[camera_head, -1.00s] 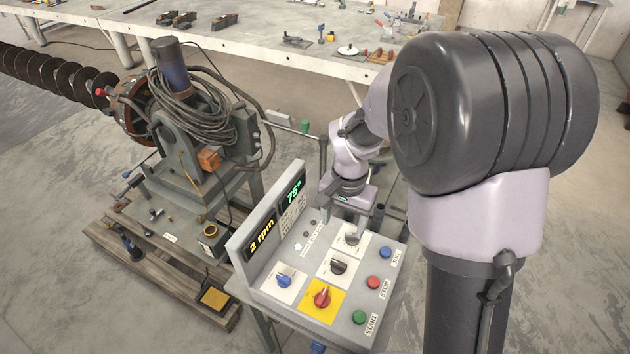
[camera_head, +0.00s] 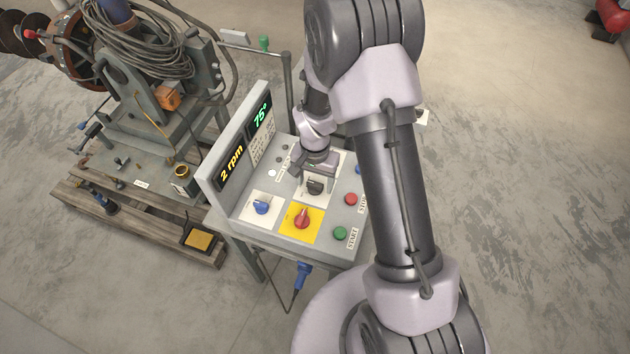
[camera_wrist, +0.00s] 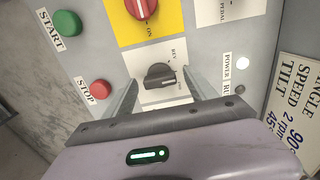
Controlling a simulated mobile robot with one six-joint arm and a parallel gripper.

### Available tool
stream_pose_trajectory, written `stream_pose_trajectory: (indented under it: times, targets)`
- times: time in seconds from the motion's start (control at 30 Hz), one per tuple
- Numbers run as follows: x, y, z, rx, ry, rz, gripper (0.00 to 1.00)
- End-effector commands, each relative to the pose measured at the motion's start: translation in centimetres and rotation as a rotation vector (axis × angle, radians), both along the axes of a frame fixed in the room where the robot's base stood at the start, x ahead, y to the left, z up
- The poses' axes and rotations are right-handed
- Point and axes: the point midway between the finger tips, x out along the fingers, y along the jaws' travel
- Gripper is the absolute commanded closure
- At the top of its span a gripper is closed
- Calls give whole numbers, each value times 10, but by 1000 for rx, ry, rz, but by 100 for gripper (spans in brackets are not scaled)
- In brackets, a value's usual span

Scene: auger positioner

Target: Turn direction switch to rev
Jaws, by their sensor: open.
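The direction switch is a dark rotary knob on a white plate (camera_wrist: 158,62) beside the yellow plate. In the wrist view the knob (camera_wrist: 160,77) has its pale pointer mark toward the lower right, apart from the "REV" label at upper right; another label below that is too small to read surely. In the head view the knob (camera_head: 315,187) shows just in front of my gripper. My gripper (camera_wrist: 160,76) is open, with one finger on each side of the knob; contact cannot be told. The gripper also shows in the head view (camera_head: 317,180), hiding the panel behind it.
The panel also bears a red knob (camera_head: 302,217) on yellow, a blue knob (camera_head: 262,207), a red stop button (camera_head: 351,199) and a green start button (camera_head: 340,233). A raised display (camera_head: 240,150) reads 2 rpm and 75°. The auger machine (camera_head: 140,90) stands at left.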

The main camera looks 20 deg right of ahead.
Motion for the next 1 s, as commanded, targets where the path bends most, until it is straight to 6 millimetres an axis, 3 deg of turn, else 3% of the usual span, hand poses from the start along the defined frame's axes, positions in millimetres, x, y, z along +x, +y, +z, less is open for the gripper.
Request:
stream_pose_trajectory:
  times: [0.13,0.4,0.47,0.77,1.0]
  targets:
    - [0,0,0,0,0,0,34]
    - [0,0,1,0,0,0,87]
    - [0,0,1,0,0,0,97]
    - [0,0,0,1,1,54,97]
    - [0,0,0,0,1,217,97]
